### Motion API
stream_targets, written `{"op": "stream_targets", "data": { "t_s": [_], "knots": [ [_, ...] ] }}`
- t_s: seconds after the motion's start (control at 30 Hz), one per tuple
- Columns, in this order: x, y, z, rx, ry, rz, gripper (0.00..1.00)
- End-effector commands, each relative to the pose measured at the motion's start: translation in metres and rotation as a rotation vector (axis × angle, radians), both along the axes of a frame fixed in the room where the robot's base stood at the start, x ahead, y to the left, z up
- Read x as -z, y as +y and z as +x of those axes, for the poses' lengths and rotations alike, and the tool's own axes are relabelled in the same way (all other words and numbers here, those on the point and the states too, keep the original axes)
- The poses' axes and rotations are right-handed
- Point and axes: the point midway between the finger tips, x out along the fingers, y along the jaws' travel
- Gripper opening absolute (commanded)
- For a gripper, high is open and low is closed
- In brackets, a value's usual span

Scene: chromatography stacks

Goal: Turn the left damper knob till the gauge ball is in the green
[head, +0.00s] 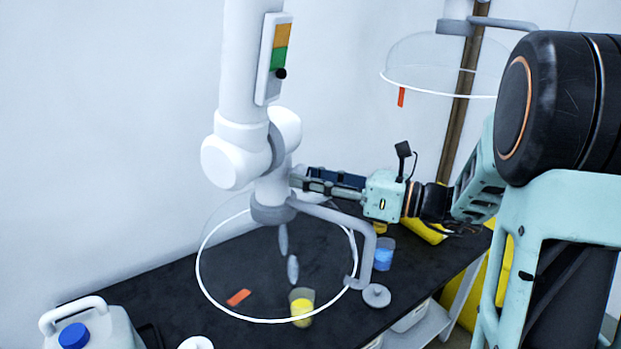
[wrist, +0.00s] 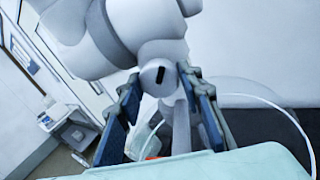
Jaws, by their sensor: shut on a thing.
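The left damper knob (wrist: 158,77) is a grey round stub with a dark mark on its face, on the white jointed duct (head: 240,150). My gripper (head: 294,180) reaches the duct's lower joint from the right. In the wrist view its fingers (wrist: 160,80) stand on both sides of the knob, shut on it. The gauge (head: 264,88) on the upper duct has an orange band above a green band (head: 278,58). Its black ball (head: 281,73) sits at the green band's lower edge, mostly below it.
A clear round hood (head: 199,262) hangs below the duct over the black bench (head: 160,285). Under and around it are a yellow-filled beaker (head: 302,308), a blue-filled beaker (head: 384,256) and a white jug (head: 105,330). A second hood (head: 425,55) hangs at upper right.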

Motion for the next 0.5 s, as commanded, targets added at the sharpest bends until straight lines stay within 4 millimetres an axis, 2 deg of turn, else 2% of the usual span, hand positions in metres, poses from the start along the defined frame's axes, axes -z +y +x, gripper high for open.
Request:
{"op": "stream_targets", "data": {
  "t_s": [0.3,0.5],
  "knots": [
    [0.0031,0.0005,-0.0005,0.001,-0.266,-0.149,0.09],
    [0.0000,0.0005,-0.0008,0.000,-0.345,-0.195,0.09]
  ]
}}
